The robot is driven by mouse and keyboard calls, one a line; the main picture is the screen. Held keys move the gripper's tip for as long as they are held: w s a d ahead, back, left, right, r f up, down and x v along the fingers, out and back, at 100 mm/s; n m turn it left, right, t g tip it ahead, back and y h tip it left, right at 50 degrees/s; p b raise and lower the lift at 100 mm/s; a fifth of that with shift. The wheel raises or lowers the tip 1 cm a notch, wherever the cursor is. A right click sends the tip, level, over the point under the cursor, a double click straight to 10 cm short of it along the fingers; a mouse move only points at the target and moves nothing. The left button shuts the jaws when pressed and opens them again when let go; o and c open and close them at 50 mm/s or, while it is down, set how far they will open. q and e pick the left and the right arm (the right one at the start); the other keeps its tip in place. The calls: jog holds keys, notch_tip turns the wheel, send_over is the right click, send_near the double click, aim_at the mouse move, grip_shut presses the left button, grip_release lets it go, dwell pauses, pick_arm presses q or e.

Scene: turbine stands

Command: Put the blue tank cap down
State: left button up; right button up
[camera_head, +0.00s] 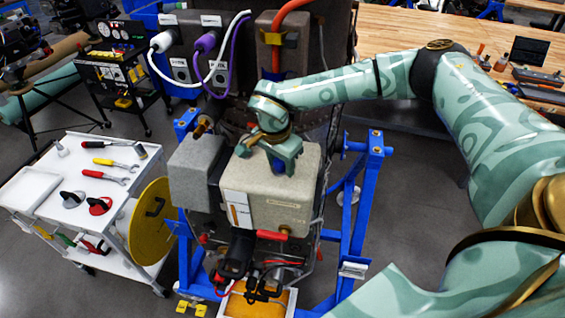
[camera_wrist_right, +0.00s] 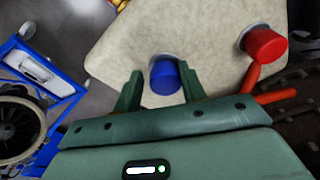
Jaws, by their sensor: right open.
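The blue tank cap (camera_wrist_right: 165,77) sits on the pale beige tank (camera_wrist_right: 115,55), between the two fingers of my right gripper (camera_wrist_right: 160,72). The fingers are open, with a gap beside the cap. In the head view the right gripper (camera_head: 280,150) reaches down onto the top of the tank (camera_head: 262,207), and a bit of blue (camera_head: 277,165) shows under it. The cap's base is partly hidden. My left gripper is not in view.
A red cap (camera_wrist_right: 265,43) stands on the same tank near a red handle (camera_wrist_right: 275,96). A blue stand frame (camera_head: 366,190) surrounds the machine. A white cart (camera_head: 50,220) with tools stands at left, beside a yellow disc (camera_head: 150,225). A wooden workbench (camera_head: 400,30) is behind.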

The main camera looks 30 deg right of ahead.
aim_at(277, 159)
jog(key=shift+f, duration=0.15)
jog(key=r, duration=0.1)
jog(key=w+r, duration=0.1)
jog(key=r, duration=0.2)
jog(key=shift+w+a+r, duration=0.1)
jog(key=shift+w+a, duration=0.05)
jog(key=shift+a, duration=0.15)
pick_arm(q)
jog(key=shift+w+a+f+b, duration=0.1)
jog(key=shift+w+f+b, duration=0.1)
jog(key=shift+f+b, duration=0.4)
pick_arm(e)
notch_tip(277, 159, up, 9)
jog(key=s+a, duration=0.1)
jog(key=shift+s, duration=0.1)
